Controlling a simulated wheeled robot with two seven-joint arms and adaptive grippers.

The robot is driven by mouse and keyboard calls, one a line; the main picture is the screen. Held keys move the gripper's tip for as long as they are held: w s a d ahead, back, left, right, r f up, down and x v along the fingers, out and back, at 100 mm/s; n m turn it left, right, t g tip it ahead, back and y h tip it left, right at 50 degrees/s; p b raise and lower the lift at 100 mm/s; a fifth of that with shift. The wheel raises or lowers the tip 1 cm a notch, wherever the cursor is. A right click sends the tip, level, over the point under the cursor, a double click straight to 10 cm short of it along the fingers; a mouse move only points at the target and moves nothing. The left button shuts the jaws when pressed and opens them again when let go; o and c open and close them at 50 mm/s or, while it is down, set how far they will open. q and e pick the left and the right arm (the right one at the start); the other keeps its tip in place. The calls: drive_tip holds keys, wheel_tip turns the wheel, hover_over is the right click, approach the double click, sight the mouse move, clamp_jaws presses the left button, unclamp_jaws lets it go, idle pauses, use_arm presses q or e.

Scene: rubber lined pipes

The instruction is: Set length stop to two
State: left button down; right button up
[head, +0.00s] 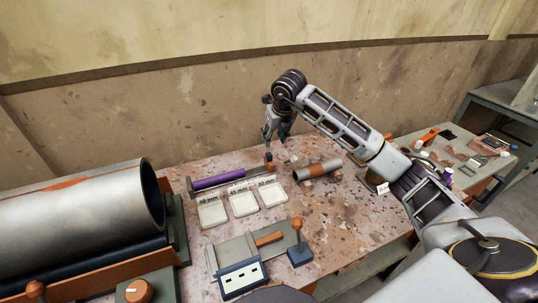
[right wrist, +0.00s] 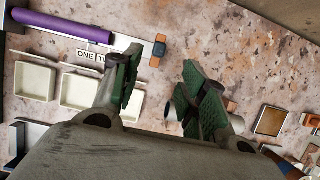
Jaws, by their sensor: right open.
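The length stop, an orange-brown block with a dark middle (right wrist: 158,48), sits at the right end of a metal rail (right wrist: 140,47) in the right wrist view. It also shows as an orange piece with a dark knob (head: 268,162) in the head view. A purple tube (head: 218,179) lies along the same fixture, left of the stop. White labels (right wrist: 90,56) below the rail read "ONE" and partly "TWO", the latter cut off by a finger. My right gripper (head: 276,141) is open and empty above the stop's end of the fixture; its green-padded fingers (right wrist: 160,85) are apart. My left gripper is not seen.
Three white trays (head: 243,204) marked in mm lie in front of the fixture. A grey pipe (head: 318,172) rests on orange supports to the right. A large lined cylinder (head: 75,225) fills the left. A lever box (head: 299,254) and grey panel (head: 243,277) stand in front.

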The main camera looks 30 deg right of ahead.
sight(269, 153)
drive_tip(key=x, duration=1.2)
drive_tip(key=shift+f, duration=0.3)
clamp_jaws()
